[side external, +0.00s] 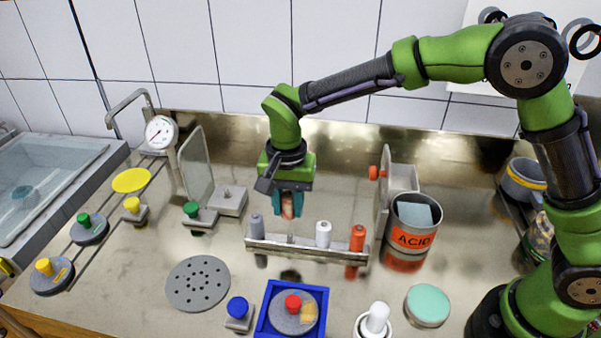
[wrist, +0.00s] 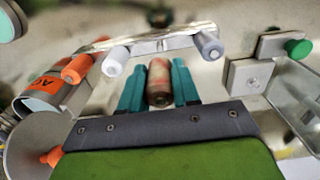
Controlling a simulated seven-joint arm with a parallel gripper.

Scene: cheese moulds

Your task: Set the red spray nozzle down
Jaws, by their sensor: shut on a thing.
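My gripper (side external: 289,214) has teal fingers shut on a worn, reddish cylinder, which looks like the red spray nozzle (wrist: 159,82). In the wrist view the nozzle sits between both fingers, with its dark end towards the camera. In the side view it is mostly hidden by the fingers. A metal nozzle rack (side external: 300,250) is below and in front of my gripper. It holds a grey nozzle (side external: 257,228), a white nozzle (side external: 323,234) and an orange nozzle (side external: 358,238). Between grey and white is a gap with a small peg. The held nozzle is near this gap.
An orange-labelled ACID tin (side external: 414,238) and an upright plate (side external: 383,195) stand right of the rack. A perforated grey disc (side external: 198,283) lies front left. A blue tray (side external: 268,325) is in front.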

